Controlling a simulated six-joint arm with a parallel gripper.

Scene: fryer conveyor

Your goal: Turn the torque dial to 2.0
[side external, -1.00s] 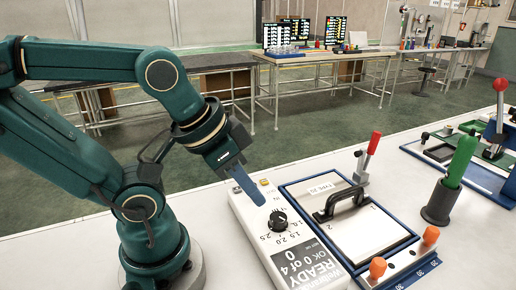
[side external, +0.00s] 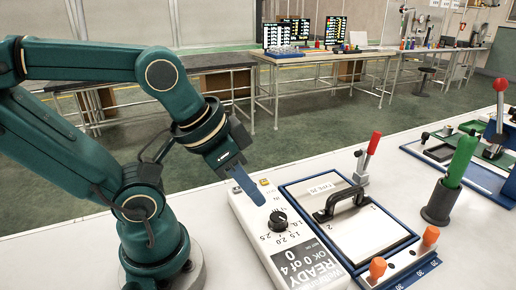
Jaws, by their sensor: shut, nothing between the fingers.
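The torque dial (side external: 278,221) is a black round knob on the top of a white control box (side external: 303,262). Numbers including 1.5, 2.0 and 2.5 are printed around it. Its pointer is too small to read for certain. The box's display print reads "READY", "OK 0 of 4". My gripper (side external: 258,200) is shut and empty, its blue fingers pointing down at the box just behind and left of the dial. The fingers look apart from the dial, but their height above the box is hard to tell.
A blue-framed fixture (side external: 350,225) with a black handle (side external: 338,202) stands right of the box. A red-knobbed lever (side external: 372,145), orange knobs (side external: 378,267) and a green-handled tool (side external: 462,160) in a dark holder (side external: 440,203) are farther right. The white table is clear behind the box.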

